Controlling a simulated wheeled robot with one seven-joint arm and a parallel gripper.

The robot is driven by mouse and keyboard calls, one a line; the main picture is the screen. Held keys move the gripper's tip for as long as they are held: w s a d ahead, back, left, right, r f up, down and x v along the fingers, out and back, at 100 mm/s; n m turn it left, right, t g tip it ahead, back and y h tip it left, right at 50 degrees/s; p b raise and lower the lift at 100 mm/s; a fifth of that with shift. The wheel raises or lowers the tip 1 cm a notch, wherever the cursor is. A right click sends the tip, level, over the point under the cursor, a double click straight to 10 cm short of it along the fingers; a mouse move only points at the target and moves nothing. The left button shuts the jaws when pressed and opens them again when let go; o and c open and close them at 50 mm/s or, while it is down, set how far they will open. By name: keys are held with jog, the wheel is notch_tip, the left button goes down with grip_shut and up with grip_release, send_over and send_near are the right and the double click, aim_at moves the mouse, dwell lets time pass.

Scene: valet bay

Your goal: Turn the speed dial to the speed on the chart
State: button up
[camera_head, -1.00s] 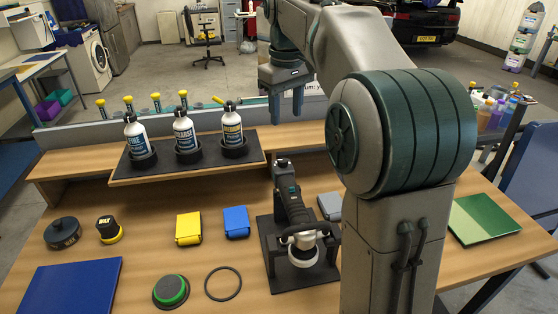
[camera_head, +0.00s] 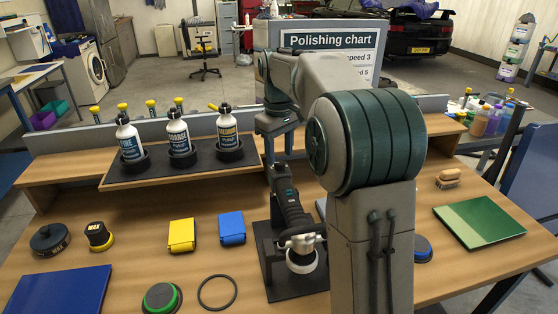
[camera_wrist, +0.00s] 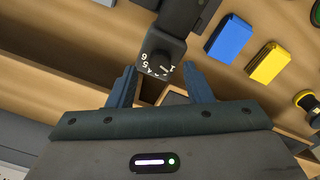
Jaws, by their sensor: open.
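The polisher (camera_head: 290,212) lies on a dark stand (camera_head: 262,258), its rear end up toward the shelf. In the wrist view its dark speed dial (camera_wrist: 160,47) shows white numerals along the edge facing me; 6, 5, 4 and 1 are readable, and the set speed is unclear. My gripper (camera_head: 276,150) is above the polisher's rear end; in the wrist view my gripper (camera_wrist: 160,82) is open and empty, with the dial just beyond and between its fingertips, apparently not touching. The polishing chart (camera_head: 330,40) shows "speed 3" and a lower line ending in 5; my arm hides the rest.
A raised shelf with three bottles (camera_head: 178,137) stands left of my gripper. Yellow (camera_head: 181,235) and blue (camera_head: 231,228) blocks, a black ring (camera_head: 217,292) and pads lie left of the stand. A green panel (camera_head: 480,222) lies at right.

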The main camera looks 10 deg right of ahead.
aim_at(280, 165)
jog(key=shift+f, duration=1.25)
jog(key=c, duration=1)
jog(key=shift+r+m+p, duration=0.15)
jog(key=shift+m+p, duration=0.55)
jog(key=shift+m, duration=0.4)
jog(key=m+p, duration=0.1)
jog(key=m, duration=0.2)
jog(key=shift+p, duration=0.4)
jog(key=m+p, duration=0.2)
jog(key=m, duration=0.4)
jog(key=shift+w+m, duration=0.1)
jog(key=shift+m, duration=0.3)
